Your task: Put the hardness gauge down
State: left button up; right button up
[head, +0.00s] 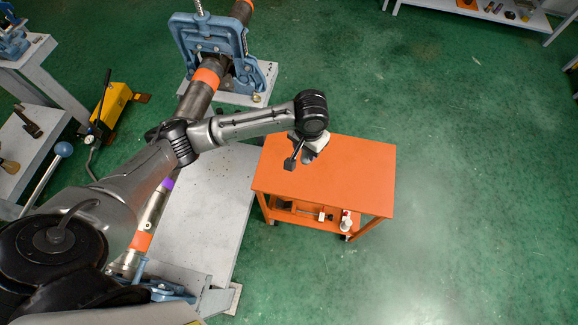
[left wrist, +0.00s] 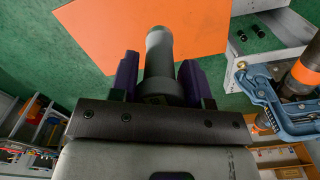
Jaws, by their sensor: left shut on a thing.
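The hardness gauge (left wrist: 159,52) is a grey cylinder with a wider dark collar at its near end. My left gripper (left wrist: 158,82) is shut on it, with a dark purple finger on each side of the collar. In the left wrist view the gauge's far end shows against the orange cart top (left wrist: 95,30); I cannot tell whether it touches. In the head view my left gripper (head: 309,148) is over the left part of the cart top (head: 350,180), mostly hidden under my wrist. My right gripper is not in view.
The cart top is bare apart from the area under my arm. Its lower shelf (head: 300,207) holds small items, including a white bottle (head: 346,222). A grey bench (head: 205,215) stands left of the cart. A blue pipe vise (head: 210,38) holds a pipe behind it.

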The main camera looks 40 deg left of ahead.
pick_arm(q)
jog(key=w+a+f+b, duration=0.4)
jog(key=w+f+b, duration=0.5)
jog(key=b, duration=0.2)
jog(key=w+a+f+b, duration=0.3)
jog(key=w+f+b, duration=0.7)
jog(key=shift+s+a+f+b, duration=0.35)
jog(key=shift+s+a+f, duration=0.75)
jog(key=shift+s+f, duration=0.6)
jog(key=shift+s+a+f+b, duration=0.35)
jog(key=shift+s+a+f, duration=0.75)
jog(key=shift+s+f, duration=0.65)
jog(key=shift+s+a+f+b, duration=0.35)
jog(key=shift+s+a+f, duration=0.75)
jog(key=shift+s+f, duration=0.6)
jog(key=shift+w+f, duration=0.15)
jog(key=shift+f, duration=0.1)
jog(key=o, duration=1)
jog(key=shift+f, duration=0.1)
